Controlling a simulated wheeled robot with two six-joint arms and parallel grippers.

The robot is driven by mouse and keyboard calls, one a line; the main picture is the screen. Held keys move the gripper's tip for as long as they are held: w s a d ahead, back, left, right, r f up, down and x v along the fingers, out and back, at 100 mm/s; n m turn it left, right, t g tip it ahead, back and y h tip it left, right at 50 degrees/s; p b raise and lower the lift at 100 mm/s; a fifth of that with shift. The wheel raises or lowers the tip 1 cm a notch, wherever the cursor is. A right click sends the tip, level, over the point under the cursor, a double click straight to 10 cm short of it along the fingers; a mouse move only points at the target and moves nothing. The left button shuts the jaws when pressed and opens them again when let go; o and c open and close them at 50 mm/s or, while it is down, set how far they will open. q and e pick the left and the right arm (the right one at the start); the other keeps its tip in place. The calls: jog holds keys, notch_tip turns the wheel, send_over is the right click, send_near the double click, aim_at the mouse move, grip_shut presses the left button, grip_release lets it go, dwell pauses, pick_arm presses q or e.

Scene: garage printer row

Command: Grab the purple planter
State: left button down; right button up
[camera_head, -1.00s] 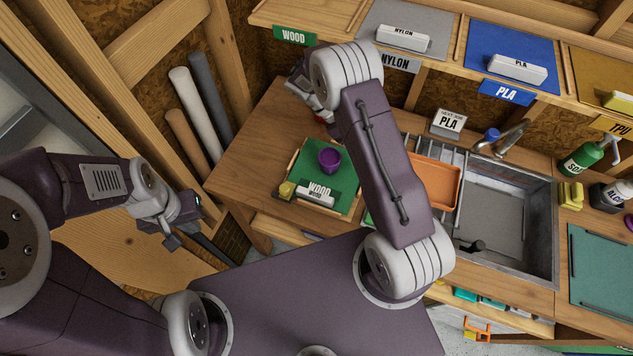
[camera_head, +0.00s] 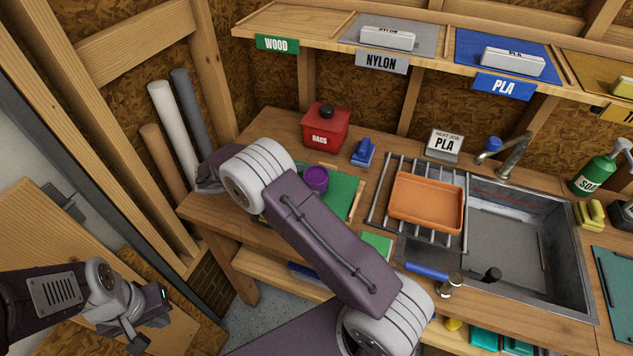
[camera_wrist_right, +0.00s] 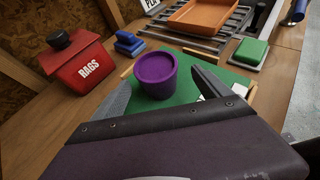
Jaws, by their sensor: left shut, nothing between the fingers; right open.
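The purple planter (camera_head: 316,179) stands upright on the green mat of a wooden tray (camera_head: 346,194) on the bench, partly behind my right arm. In the right wrist view the planter (camera_wrist_right: 155,76) sits ahead of my open right gripper (camera_wrist_right: 162,92), lined up between its two fingers. The fingers are not closed on it; whether they reach around its sides I cannot tell. In the head view the right wrist is at the bench's left end, its fingers hidden. My left gripper (camera_head: 146,322) is shut and empty at the lower left, away from the bench.
A red rags bin (camera_head: 325,129) and a blue object (camera_head: 363,152) stand behind the tray. An orange tray (camera_head: 427,202) sits on a rack beside the sink (camera_head: 508,245). The material shelf (camera_head: 300,24) overhangs the back. Bare bench lies left of the bin.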

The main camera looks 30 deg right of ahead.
aim_at(318, 175)
jog(key=x, duration=0.5)
jog(key=shift+w+d+f+p, duration=0.1)
jog(key=shift+w+f+p, duration=0.1)
jog(key=shift+p, duration=0.15)
jog(key=c, duration=1.4)
jog(key=shift+c, duration=0.2)
jog(key=r, duration=0.4)
jog(key=shift+s+r, duration=0.3)
jog(key=s+d+r, duration=0.3)
jog(key=s+r, duration=0.3)
jog(key=s, duration=0.4)
jog(key=shift+s+d+r+b, duration=0.15)
jog(key=shift+s+r+b, duration=0.1)
jog(key=shift+s+b, duration=0.1)
